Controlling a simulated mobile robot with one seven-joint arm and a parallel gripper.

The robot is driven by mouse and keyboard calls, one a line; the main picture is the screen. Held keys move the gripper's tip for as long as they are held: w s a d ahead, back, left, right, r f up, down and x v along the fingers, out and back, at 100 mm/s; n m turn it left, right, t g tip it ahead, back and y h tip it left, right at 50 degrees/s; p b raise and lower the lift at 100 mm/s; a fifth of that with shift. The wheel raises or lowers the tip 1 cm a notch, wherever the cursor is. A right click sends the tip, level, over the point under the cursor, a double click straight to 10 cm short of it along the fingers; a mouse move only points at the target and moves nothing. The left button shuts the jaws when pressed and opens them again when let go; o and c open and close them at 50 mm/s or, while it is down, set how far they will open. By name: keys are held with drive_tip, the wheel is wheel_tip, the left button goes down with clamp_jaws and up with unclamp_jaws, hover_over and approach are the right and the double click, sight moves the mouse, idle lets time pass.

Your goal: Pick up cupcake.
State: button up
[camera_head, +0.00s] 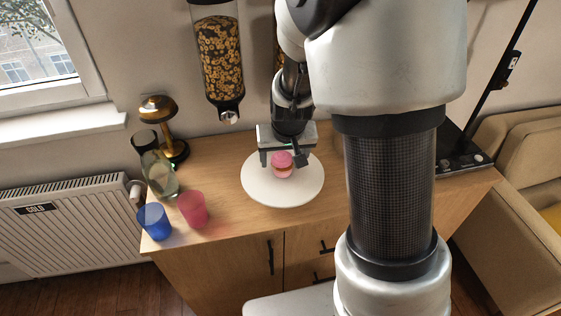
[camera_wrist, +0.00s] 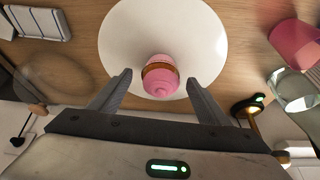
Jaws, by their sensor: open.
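The cupcake (camera_head: 282,164) is pink with a brown-orange band and sits on a round white plate (camera_head: 262,193) on the wooden cabinet top. In the wrist view the cupcake (camera_wrist: 160,76) lies on the white plate (camera_wrist: 125,35), ahead of my fingers and roughly centred between them. My gripper (camera_head: 284,163) is open over the plate, close to the cupcake. In the wrist view my gripper (camera_wrist: 160,92) shows both fingers apart, one on each side, with a gap between each finger and the cupcake. Nothing is held.
A red cup (camera_head: 192,209), a blue cup (camera_head: 154,221) and a clear glass (camera_head: 159,174) stand at the left of the cabinet top. A gold lamp (camera_head: 163,125) stands behind them. A cereal dispenser (camera_head: 220,60) hangs above.

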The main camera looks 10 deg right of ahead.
drive_tip(key=shift+x, duration=0.95)
drive_tip(key=shift+r, duration=0.1)
drive_tip(key=shift+c, duration=0.2)
drive_tip(key=c, duration=0.6)
drive_tip(key=shift+c, duration=0.2)
drive_tip(key=shift+r, duration=0.1)
